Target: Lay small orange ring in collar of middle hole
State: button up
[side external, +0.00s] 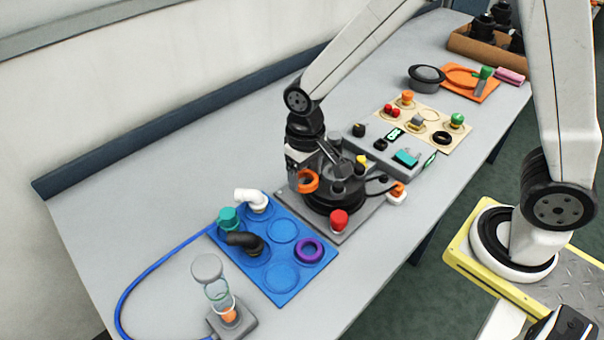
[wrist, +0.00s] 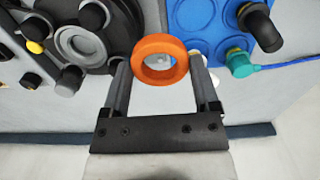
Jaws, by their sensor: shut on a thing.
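My gripper (wrist: 159,62) is shut on the small orange ring (wrist: 160,42), gripping it from its two sides. The ring also shows in the side view (side external: 316,177), held near the left edge of the black round tank top (side external: 322,201). In the wrist view the tank top (wrist: 122,35) is left of the ring, with a light grey round collar (wrist: 63,42) among several black stubs. Whether this is the middle hole's collar I cannot tell. In the side view my arm partly hides the tank top, and its holes are hard to make out.
A blue mat (side external: 284,275) with a purple ring (side external: 319,249) and white, teal and black elbows lies left of the tank. A red knob (side external: 339,219) stands in front. A grey control box (side external: 408,158) and beige board (side external: 430,102) lie beyond. Bare table is at the left.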

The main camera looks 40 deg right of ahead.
jog(key=d+r, duration=0.4)
jog(key=d, duration=0.6)
jog(key=shift+w+d+r, duration=0.2)
jog(key=shift+d+r, duration=0.1)
jog(key=shift+r, duration=0.05)
jog(key=shift+f, duration=0.15)
jog(key=shift+f, duration=2.85)
jog(key=shift+f, duration=1.45)
dwell(0.7)
jog(key=o, duration=1.3)
jog(key=shift+c, duration=0.2)
jog(key=shift+r, duration=0.1)
